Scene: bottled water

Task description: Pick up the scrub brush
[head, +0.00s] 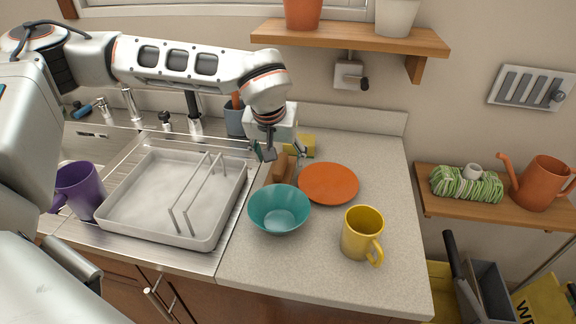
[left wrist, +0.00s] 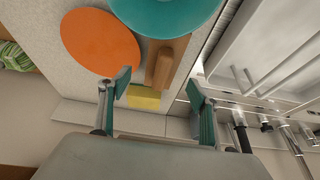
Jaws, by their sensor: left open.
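The scrub brush appears to be the brown wooden piece (head: 281,166) on the counter, between the teal bowl and the yellow sponge; its bristles cannot be made out. It also shows in the left wrist view (left wrist: 163,66), lying lengthwise ahead of the fingers. My left gripper (head: 279,152) is open and empty, pointing down over the brush's far end. In the left wrist view the two fingertips (left wrist: 157,84) stand apart, one on each side of the brush's line. I cannot tell the exact height above it. My right gripper is not in view.
Close by are the teal bowl (head: 280,222), an orange plate (head: 329,183) and a yellow sponge (head: 304,145). A yellow mug (head: 362,234) stands at the front right. The sink with a white dish tray (head: 158,228) lies left.

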